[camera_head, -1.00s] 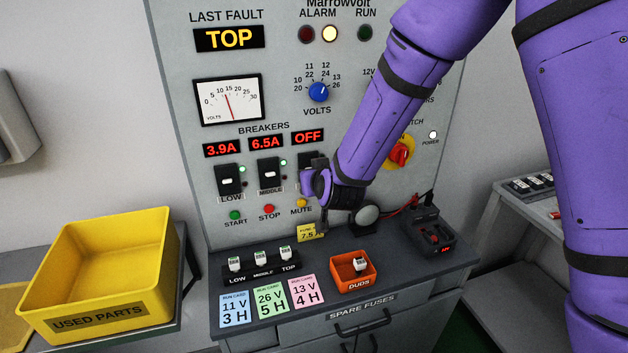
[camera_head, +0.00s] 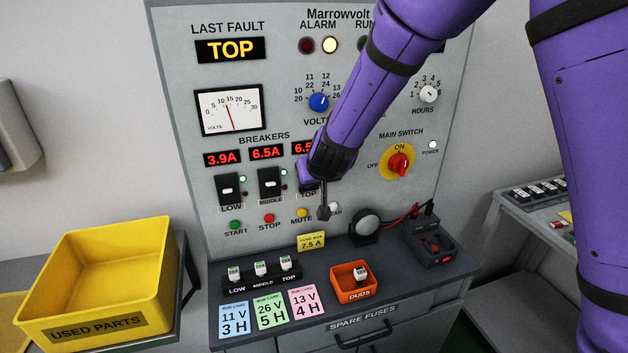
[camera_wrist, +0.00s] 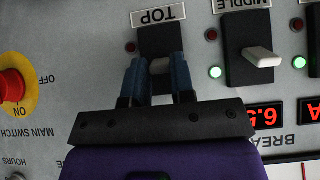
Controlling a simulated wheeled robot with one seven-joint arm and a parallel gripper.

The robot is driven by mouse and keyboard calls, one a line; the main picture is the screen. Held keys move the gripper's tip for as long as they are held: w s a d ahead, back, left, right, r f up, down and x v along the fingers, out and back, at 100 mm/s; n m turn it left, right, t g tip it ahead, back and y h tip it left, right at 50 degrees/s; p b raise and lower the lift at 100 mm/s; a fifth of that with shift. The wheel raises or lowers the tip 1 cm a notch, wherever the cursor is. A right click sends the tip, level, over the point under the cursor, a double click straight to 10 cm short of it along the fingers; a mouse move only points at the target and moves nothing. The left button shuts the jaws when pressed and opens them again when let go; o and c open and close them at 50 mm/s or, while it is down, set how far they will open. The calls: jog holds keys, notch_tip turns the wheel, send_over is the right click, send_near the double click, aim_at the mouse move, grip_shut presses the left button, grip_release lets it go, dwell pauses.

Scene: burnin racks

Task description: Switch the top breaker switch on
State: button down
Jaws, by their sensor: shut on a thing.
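The top breaker switch (camera_wrist: 158,38) is a black unit beneath its TOP label in the wrist view. Its pale lever shows between my gripper's blue fingers. My gripper (camera_wrist: 159,78) is shut on that lever. In the head view my gripper (camera_head: 308,178) covers most of the switch; the TOP label (camera_head: 309,194) shows just below. The red display (camera_head: 301,148) above it shows digits starting with 6, partly hidden by my arm. The top breaker's dim red lamp (camera_wrist: 130,47) shows; its green lamp is hidden in the wrist view.
The middle breaker (camera_head: 270,182) and low breaker (camera_head: 228,188) have green lamps lit. Below are START, STOP and MUTE buttons (camera_head: 303,213). The red main switch (camera_head: 400,163) is to the right. A fuse holder (camera_head: 262,282) and orange duds bin (camera_head: 354,293) stand on the bench.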

jog(key=shift+w+a+r+g+h, duration=0.1)
jog(key=shift+w+r+g+h, duration=0.25)
jog(key=shift+g, duration=0.55)
dwell(0.3)
jog(key=shift+s, duration=0.1)
jog(key=c, duration=1)
grip_release()
jog(key=shift+o, duration=0.2)
jog(key=v, duration=1)
jog(key=shift+s+r, duration=0.15)
jog(key=shift+r, duration=0.15)
